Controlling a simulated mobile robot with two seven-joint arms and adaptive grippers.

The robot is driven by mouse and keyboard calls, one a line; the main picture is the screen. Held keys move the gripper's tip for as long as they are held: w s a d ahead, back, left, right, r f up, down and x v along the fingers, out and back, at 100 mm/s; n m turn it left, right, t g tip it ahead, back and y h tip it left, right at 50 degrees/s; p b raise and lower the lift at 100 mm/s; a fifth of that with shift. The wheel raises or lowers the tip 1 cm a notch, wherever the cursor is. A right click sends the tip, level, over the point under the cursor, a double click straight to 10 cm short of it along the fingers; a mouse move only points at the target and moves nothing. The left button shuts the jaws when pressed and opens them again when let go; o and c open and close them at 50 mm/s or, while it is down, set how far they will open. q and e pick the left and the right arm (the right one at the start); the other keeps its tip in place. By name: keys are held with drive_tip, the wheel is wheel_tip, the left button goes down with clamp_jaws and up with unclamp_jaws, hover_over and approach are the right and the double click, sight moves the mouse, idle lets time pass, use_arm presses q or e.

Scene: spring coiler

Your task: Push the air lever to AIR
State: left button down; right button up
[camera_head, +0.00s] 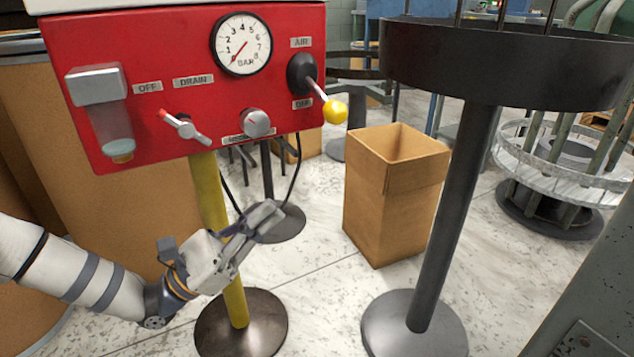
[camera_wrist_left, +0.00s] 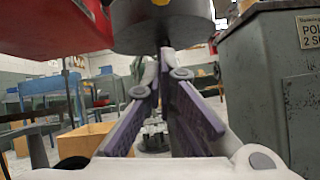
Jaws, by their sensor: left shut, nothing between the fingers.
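The air lever (camera_head: 335,111) has a yellow knob on a metal rod and a black round base, on the right side of the red panel (camera_head: 180,60). It points down and to the right, its knob beside the lower label; the AIR label (camera_head: 301,42) is above the base. My left gripper (camera_head: 272,213) is below the panel, in front of the yellow post, lower and to the left of the knob. It is shut and empty, and touches no lever. In the left wrist view its fingers (camera_wrist_left: 163,58) meet at the tips. My right gripper is not in view.
A pressure gauge (camera_head: 241,44), a red-tipped drain lever (camera_head: 184,127) and a round knob (camera_head: 256,122) are also on the panel. A black round stand (camera_head: 455,190) rises right of the air lever. An open cardboard box (camera_head: 390,210) stands on the floor behind.

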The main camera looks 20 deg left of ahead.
sight(325, 103)
use_arm(q)
drive_tip(key=shift+a+r, duration=0.15)
drive_tip(key=shift+w, duration=0.1)
drive_tip(key=r+x, duration=0.1)
drive_tip(key=x, duration=0.5)
drive_tip(key=s+r+x, duration=0.1)
drive_tip(key=x, duration=0.5)
drive_tip(key=shift+r, duration=0.45)
drive_tip(key=shift+s, duration=0.15)
